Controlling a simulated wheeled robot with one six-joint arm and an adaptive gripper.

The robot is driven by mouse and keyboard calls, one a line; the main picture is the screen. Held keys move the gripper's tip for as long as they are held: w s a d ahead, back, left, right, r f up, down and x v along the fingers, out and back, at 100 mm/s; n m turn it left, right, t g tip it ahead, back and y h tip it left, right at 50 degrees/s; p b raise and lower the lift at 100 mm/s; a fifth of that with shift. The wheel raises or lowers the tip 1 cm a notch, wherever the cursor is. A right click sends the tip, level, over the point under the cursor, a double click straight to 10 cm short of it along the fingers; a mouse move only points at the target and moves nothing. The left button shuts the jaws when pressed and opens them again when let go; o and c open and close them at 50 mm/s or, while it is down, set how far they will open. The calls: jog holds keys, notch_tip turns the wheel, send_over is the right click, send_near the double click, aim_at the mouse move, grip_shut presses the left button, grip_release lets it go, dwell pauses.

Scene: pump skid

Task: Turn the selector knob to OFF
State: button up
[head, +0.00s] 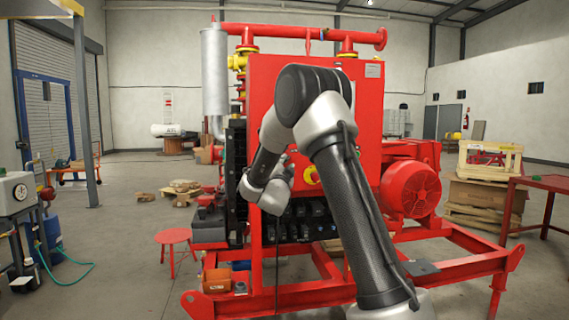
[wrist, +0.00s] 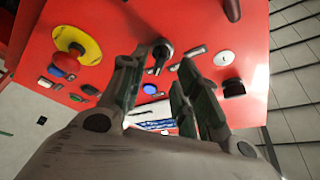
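In the wrist view a black selector knob (wrist: 161,54) with a lever-like handle sits on the red control panel (wrist: 110,22). My gripper (wrist: 158,66) is open, with one finger on each side of the knob in the picture. I cannot tell whether either fingertip touches the knob, or how deep the fingers are. The knob's position markings are not readable. A second black knob (wrist: 233,88) is to the right, outside the fingers. In the head view my arm covers much of the red cabinet (head: 262,80), and the knob and fingertips are hidden.
A red emergency-stop button with a yellow collar (wrist: 77,44) is left of the fingers, with a blue button (wrist: 66,63) near it. A white round key switch or lock (wrist: 223,58) is to the right. The red motor (head: 410,190) stands right of my arm.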

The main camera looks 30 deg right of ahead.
aim_at(286, 161)
jog(key=x, duration=0.3)
jog(key=shift+w+d+r, duration=0.1)
jog(key=shift+w+d, duration=0.05)
jog(key=shift+w, duration=0.1)
jog(key=shift+c, duration=0.5)
grip_shut()
jog(key=shift+n, duration=0.3)
jog(key=n+t+y, duration=0.1)
jog(key=n, duration=0.2)
jog(key=n+t+y, duration=0.1)
jog(key=n+t, duration=0.1)
jog(key=n, duration=0.2)
jog(key=shift+d, duration=0.2)
jog(key=shift+d+n+t+y, duration=0.1)
jog(key=shift+n+t+y, duration=0.2)
jog(key=shift+n+y, duration=0.85)
jog(key=shift+n+t+y, duration=0.3)
jog(key=shift+n+y, duration=0.05)
jog(key=shift+n, duration=1.5)
